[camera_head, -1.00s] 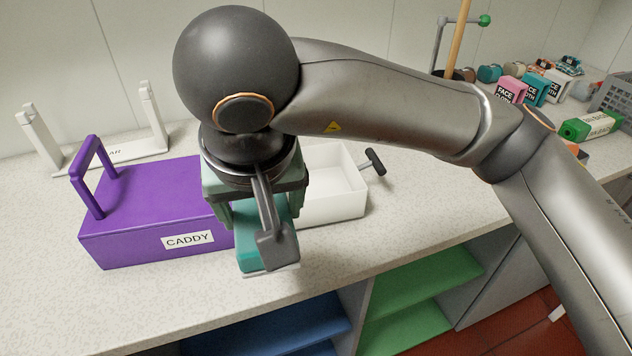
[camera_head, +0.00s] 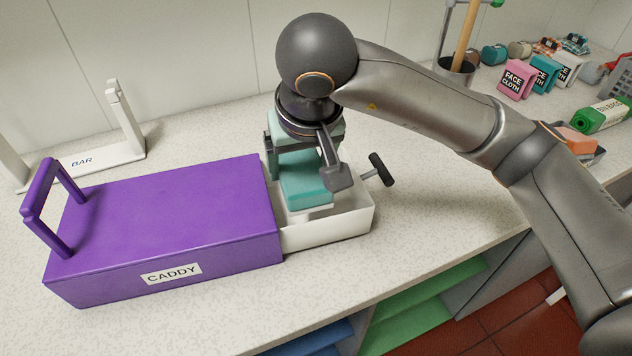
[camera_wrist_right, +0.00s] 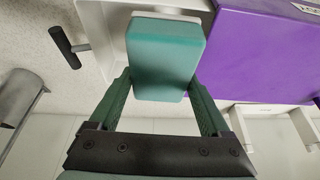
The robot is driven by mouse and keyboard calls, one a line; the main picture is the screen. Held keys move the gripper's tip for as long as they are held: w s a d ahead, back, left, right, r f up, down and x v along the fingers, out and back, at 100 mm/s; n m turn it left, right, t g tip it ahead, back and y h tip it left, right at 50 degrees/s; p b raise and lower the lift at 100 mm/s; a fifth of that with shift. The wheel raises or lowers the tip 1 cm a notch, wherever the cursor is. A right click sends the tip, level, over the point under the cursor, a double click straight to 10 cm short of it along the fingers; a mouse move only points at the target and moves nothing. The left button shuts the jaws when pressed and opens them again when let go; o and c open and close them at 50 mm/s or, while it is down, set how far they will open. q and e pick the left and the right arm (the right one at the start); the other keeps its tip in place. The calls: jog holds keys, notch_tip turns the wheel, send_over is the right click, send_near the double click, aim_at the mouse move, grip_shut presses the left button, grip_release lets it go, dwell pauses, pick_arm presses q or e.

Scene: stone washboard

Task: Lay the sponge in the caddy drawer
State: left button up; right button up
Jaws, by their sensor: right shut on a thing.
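The teal sponge (camera_head: 306,190) with a pale underside is held in my right gripper (camera_head: 303,180), which points down. In the right wrist view the sponge (camera_wrist_right: 165,55) sits between the green fingers of the gripper (camera_wrist_right: 165,95). The purple caddy (camera_head: 170,215), labelled CADDY, stands on the counter. Its white drawer (camera_head: 335,228) is pulled out to the right, with a dark handle (camera_head: 381,169). The sponge is over the open drawer, near the caddy body. I cannot tell whether it touches the drawer floor. My left gripper is out of view.
A white stand marked BAR (camera_head: 85,162) is at the back left. Counter right of the drawer is clear.

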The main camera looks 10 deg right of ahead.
aim_at(315, 172)
jog(key=w+d+f, duration=0.1)
jog(key=w+f, duration=0.1)
jog(key=f, duration=0.1)
jog(key=d+f, duration=0.1)
jog(key=f, duration=0.1)
jog(key=shift+w+d, duration=0.35)
jog(key=shift+w, duration=0.05)
notch_tip(315, 172, down, 3)
jog(key=shift+w+d+r, duration=0.1)
jog(key=shift+d+r, duration=0.05)
jog(key=shift+r, duration=0.05)
jog(key=shift+f, duration=0.4)
jog(key=shift+f+b, duration=0.3)
jog(key=o, duration=1.1)
jog(key=shift+r, duration=0.15)
